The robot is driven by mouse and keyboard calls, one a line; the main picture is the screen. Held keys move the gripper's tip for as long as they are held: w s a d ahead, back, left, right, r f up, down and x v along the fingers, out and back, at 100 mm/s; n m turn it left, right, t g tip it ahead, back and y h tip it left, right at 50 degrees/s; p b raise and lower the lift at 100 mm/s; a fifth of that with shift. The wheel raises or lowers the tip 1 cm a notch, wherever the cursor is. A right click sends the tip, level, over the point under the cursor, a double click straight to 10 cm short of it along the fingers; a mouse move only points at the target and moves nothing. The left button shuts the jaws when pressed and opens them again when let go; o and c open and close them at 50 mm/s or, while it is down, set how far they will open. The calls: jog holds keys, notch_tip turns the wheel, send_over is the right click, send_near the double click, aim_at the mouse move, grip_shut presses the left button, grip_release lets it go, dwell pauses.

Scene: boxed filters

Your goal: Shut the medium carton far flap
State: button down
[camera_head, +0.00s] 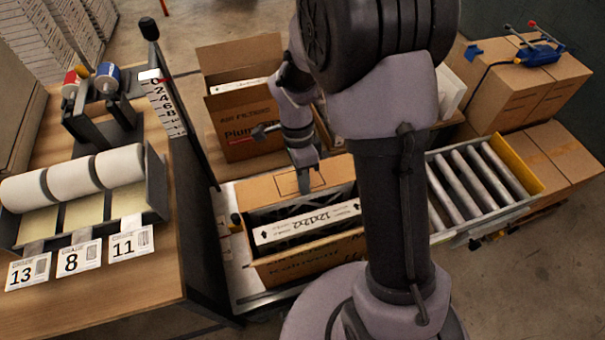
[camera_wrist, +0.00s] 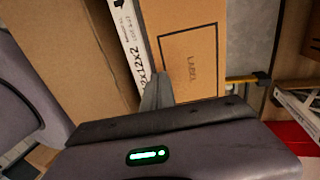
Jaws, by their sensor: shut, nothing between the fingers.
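My gripper (camera_head: 304,187) is shut and empty, pointing down at the flap. In the wrist view its fingertips (camera_wrist: 157,80) overlap the flap's edge by the filter; contact is unclear.
Rollers (camera_head: 480,185) lie to the right, near stacked closed boxes (camera_head: 515,80). A dark post and panel (camera_head: 195,190) borders the left. My arm hides part of the carton's right side.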

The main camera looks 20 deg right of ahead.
jog(key=shift+f, duration=0.1)
jog(key=f+b, duration=0.2)
jog(key=b, duration=0.1)
jog(key=shift+s+f+t, duration=0.1)
jog(key=shift+s+t, duration=0.2)
jog(key=shift+s, duration=0.1)
jog(key=shift+s+f+b, duration=0.35)
jog(key=shift+s+b, duration=0.05)
jog(key=shift+b, duration=0.15)
jog(key=shift+r, duration=0.1)
